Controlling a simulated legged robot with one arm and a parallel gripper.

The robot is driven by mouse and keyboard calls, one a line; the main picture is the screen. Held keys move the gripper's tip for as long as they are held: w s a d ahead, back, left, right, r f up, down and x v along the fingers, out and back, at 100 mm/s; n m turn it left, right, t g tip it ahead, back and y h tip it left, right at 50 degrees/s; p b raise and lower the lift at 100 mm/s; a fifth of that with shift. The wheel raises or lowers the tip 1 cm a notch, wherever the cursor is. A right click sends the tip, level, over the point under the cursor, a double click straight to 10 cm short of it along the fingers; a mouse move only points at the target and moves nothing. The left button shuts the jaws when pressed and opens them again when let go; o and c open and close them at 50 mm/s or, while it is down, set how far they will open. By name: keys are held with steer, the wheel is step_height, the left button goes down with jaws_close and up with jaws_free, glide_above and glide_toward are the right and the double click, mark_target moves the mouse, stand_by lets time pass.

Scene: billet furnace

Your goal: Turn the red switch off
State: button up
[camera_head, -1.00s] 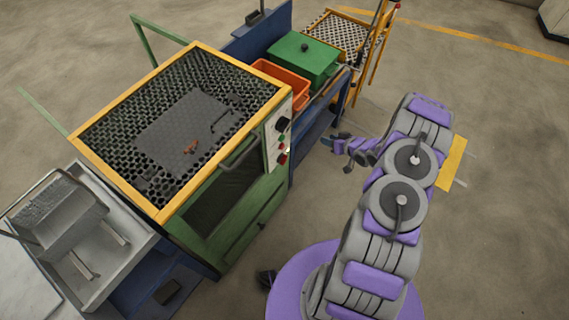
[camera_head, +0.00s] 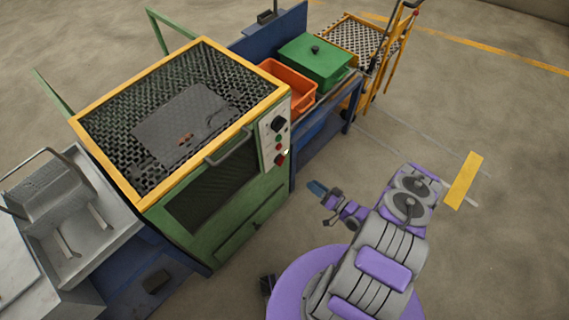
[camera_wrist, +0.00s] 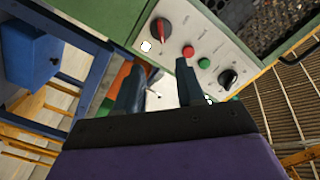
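The red switch (camera_wrist: 160,30) is a dark round knob with a red bar on the light control panel, at the top of the wrist view. A small white light (camera_wrist: 146,46) shines beside it. In the head view the red switch (camera_head: 280,160) is the lowest control on the panel (camera_head: 266,140). My gripper (camera_wrist: 160,84) is open and empty, its two dark fingers apart and pointing toward the panel. In the head view my gripper (camera_head: 316,188) is to the right of the panel, apart from it; its fingers are small there.
A red button (camera_wrist: 188,52), a green button (camera_wrist: 204,62) and a black knob (camera_wrist: 228,78) share the panel. The green furnace (camera_head: 245,205) has a handle on its front. An orange bin (camera_head: 297,99) and a green lidded box (camera_head: 312,66) stand behind. Open floor lies right.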

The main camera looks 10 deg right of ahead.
mark_target(281, 161)
steer(key=x, duration=1.6)
steer(key=shift+a, duration=0.15)
steer(key=shift+c, duration=0.4)
jaws_close()
